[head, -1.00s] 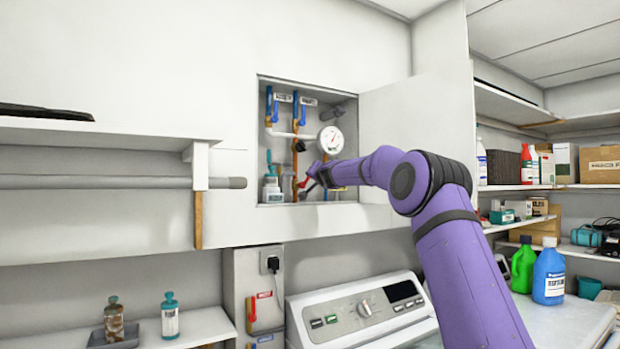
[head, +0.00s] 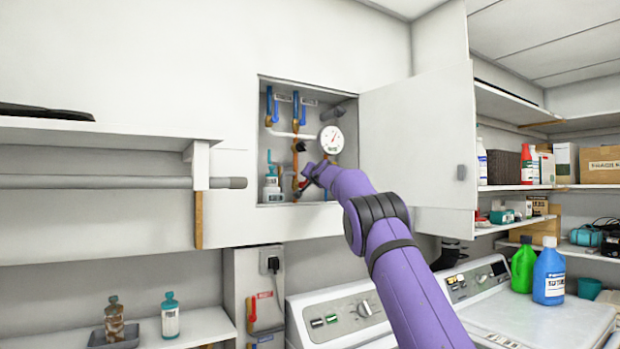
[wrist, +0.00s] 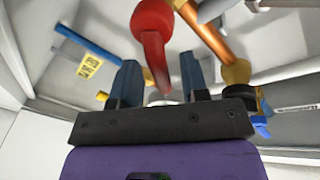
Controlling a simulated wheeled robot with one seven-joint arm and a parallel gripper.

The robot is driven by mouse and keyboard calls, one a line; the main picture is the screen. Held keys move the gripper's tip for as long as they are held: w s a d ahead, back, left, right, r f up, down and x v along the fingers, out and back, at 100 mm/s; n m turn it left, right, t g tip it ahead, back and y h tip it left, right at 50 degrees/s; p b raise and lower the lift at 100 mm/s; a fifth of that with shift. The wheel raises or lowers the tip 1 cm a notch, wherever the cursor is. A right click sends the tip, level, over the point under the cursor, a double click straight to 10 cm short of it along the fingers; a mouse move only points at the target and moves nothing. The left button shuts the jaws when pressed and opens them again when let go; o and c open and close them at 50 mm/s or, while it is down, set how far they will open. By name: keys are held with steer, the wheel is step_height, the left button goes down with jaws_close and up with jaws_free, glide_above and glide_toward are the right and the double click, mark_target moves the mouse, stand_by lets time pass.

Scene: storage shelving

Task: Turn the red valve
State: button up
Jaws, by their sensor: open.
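The red valve handle (wrist: 152,42) shows large in the wrist view, its round end at the top and its lever reaching down between my fingers. In the head view only a small red part (head: 304,184) shows, low in the wall recess beside the copper pipe. My gripper (wrist: 160,80) is open, with one dark finger on each side of the lever's lower end. I cannot tell whether either finger touches it. In the head view my arm hides the gripper's fingers and most of the handle.
The recess (head: 264,130) holds blue-handled valves, a copper pipe (head: 295,160), a round gauge (head: 332,140) and a bottle (head: 271,188). Its open door (head: 420,140) stands to the right of my arm. Washing machines (head: 335,318) stand below, and a shelf (head: 100,130) juts out on the left.

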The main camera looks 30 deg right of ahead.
mark_target(304, 183)
steer(key=shift+w, duration=0.2)
jaws_close()
steer(key=shift+a, duration=0.1)
steer(key=n, duration=0.2)
steer(key=a+n+t, duration=0.1)
steer(key=n, duration=0.1)
steer(key=shift+s+a+r, duration=0.1)
steer(key=shift+r, duration=0.25)
steer(key=shift+a+n+t+y, duration=0.2)
steer(key=shift+a+n, duration=0.15)
steer(key=shift+n, duration=0.6)
steer(key=shift+a+n+t+y, duration=0.2)
steer(key=shift+a+n, duration=0.1)
steer(key=shift+n, duration=0.65)
steer(key=shift+a, duration=0.1)
